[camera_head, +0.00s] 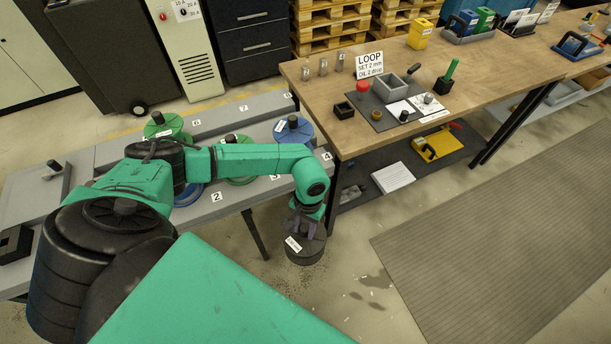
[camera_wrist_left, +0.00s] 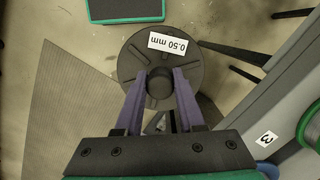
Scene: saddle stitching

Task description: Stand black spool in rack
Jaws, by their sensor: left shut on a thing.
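The black spool (camera_head: 306,248) hangs in my left gripper (camera_head: 305,222), in front of the rack's right end. The left wrist view shows the spool (camera_wrist_left: 190,75) with a white "0.50 mm" label, and my left gripper (camera_wrist_left: 160,88) shut on its central hub. The spool is clear of the rack and appears to be above the floor. The grey rack (camera_head: 205,205) has numbered places and holds green and blue spools. My left arm hides part of the rack. My right gripper is not in view.
A blue spool (camera_head: 293,130) stands at the rack's right end and a green spool (camera_head: 164,126) farther left. The wooden workbench (camera_head: 500,75) with small tools is to the right. A ribbed grey mat (camera_head: 500,220) lies on open floor.

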